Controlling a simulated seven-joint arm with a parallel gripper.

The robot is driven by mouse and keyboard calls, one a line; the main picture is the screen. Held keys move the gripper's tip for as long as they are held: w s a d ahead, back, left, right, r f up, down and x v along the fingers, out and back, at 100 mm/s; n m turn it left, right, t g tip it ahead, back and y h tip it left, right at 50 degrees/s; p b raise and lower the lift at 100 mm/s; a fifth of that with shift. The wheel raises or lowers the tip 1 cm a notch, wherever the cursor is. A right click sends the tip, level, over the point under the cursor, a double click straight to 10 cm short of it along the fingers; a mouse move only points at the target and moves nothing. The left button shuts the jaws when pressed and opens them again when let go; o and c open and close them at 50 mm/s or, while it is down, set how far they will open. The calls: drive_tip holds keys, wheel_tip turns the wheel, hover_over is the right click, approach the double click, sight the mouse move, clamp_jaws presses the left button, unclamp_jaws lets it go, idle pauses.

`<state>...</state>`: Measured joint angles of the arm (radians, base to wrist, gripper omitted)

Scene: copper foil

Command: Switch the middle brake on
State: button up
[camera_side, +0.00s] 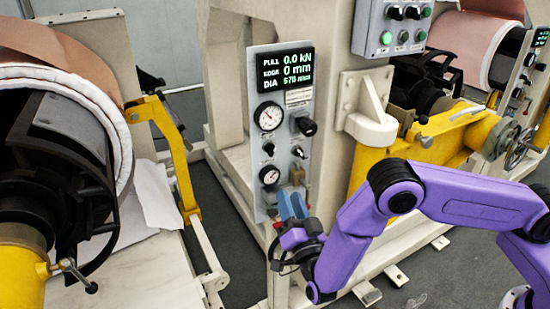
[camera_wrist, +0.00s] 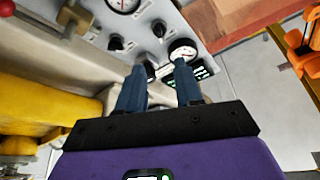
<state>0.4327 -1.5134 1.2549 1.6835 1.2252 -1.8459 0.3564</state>
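A grey control panel (camera_side: 283,90) stands upright on the machine's post in the side view. It carries a lit readout, two gauges, a large black knob (camera_side: 306,126), small black knobs (camera_side: 268,149) and a brass-coloured fitting (camera_side: 298,174) low on the right. No label marks the middle brake legibly. My gripper (camera_side: 291,194) is in front of the panel's lower end, its blue fingers pointing up towards the brass fitting. In the wrist view the fingers (camera_wrist: 160,78) are apart with a gap, and a dark knob (camera_wrist: 150,70) shows partly between them. Contact cannot be told.
A large roll (camera_side: 60,110) and a yellow arm (camera_side: 165,140) stand left. A second control box (camera_side: 393,30) and a yellow beam (camera_side: 435,140) are at right.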

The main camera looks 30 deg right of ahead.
sight(273, 153)
drive_tip(key=x, duration=1.3)
drive_tip(key=shift+w, duration=0.2)
clamp_jaws()
